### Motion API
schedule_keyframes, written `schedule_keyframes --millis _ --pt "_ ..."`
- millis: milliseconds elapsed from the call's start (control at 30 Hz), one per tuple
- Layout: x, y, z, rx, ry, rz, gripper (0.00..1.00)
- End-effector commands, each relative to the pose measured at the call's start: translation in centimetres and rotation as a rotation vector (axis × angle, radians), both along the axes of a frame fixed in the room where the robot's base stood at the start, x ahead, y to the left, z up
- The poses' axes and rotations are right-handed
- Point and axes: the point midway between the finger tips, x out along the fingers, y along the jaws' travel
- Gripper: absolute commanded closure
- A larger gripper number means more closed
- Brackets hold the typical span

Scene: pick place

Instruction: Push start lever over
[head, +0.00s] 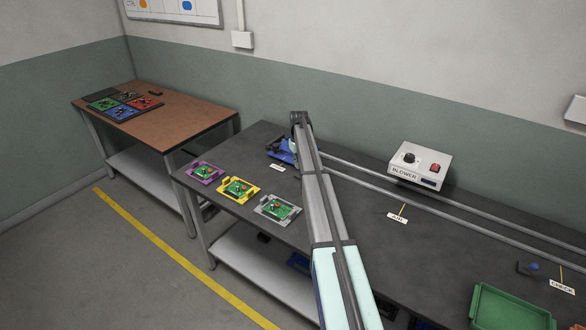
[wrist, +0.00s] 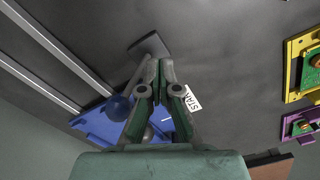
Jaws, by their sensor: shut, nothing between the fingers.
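The start lever shows in the wrist view as a dark square base (wrist: 150,45), a thin rod and a round blue knob (wrist: 119,107). A white START label (wrist: 192,98) lies to the right of it. My gripper (wrist: 158,64) is shut and empty, with its fingers just right of the knob and overlapping the rod in the picture. I cannot tell whether a finger touches the lever. In the head view my arm hides the gripper and most of the lever area; the START label (head: 278,168) shows there.
A blue tray (wrist: 92,122) lies behind the knob, by two rails (wrist: 60,52). Purple (head: 205,172), yellow (head: 238,188) and grey (head: 278,208) trays with green boards stand near the bench's left edge. A BLOWER box (head: 420,165), LAMP label (head: 397,218) and green bin (head: 512,308) are to the right.

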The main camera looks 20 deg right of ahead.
Motion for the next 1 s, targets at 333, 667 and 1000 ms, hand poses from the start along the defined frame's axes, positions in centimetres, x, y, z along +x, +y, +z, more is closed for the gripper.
schedule_keyframes --millis 333,667,1000 --pt "0.0 0.1 1.2 0.0 -0.001 0.0 1.0" --pt "-0.2 0.4 3.9 0.0 0.0 0.0 1.0" --pt "-0.4 0.7 6.7 0.0 -0.001 0.0 1.0"
